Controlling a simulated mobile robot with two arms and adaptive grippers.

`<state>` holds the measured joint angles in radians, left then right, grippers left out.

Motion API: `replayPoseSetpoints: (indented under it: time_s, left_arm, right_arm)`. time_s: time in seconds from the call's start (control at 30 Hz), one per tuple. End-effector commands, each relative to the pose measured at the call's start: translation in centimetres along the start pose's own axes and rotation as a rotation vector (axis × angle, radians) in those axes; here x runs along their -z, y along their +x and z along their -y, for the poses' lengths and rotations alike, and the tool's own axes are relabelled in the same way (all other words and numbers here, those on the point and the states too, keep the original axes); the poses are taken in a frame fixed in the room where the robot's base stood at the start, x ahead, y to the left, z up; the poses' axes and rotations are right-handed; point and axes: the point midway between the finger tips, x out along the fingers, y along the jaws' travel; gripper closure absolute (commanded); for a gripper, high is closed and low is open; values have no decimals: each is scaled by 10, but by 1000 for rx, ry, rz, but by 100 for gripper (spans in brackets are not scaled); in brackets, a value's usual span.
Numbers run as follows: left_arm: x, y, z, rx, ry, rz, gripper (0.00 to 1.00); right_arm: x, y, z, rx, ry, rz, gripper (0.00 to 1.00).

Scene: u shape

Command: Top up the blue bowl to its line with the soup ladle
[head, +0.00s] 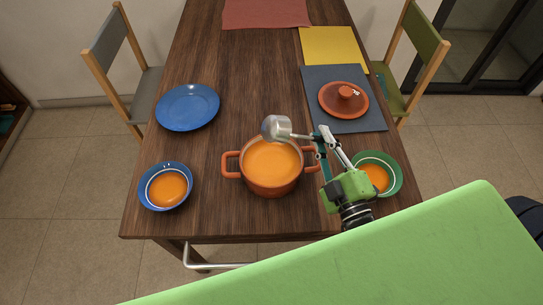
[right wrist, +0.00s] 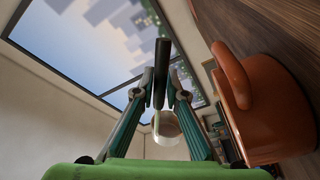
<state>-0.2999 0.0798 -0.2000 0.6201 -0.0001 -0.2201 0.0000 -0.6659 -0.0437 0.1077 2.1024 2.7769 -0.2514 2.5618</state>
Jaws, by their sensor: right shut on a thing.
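The blue bowl (head: 166,186) stands at the front left of the table; its orange soup (head: 168,188) lies inside a pale line that shows around it. The orange pot (head: 272,183), full of orange soup (head: 271,160), stands in the middle. My right gripper (head: 324,140) is to the right of the pot, shut on the handle of the soup ladle (head: 276,127). The ladle's metal cup is over the pot's back edge; I cannot tell what is in it. In the right wrist view the dark handle (right wrist: 161,75) is between the fingers. My left gripper is not in view.
A green bowl (head: 393,168) with soup stands right beside my right gripper. The table between pot and blue bowl is clear.

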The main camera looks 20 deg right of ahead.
Motion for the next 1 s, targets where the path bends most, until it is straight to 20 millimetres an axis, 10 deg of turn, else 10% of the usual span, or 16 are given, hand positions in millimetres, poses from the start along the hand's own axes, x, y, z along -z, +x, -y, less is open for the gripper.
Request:
replayPoseSetpoints:
  time_s: [1.0]
  left_arm:
    - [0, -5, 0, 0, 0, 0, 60]
  right_arm:
    - [2, 0, 1, -3, 81, 8, 100]
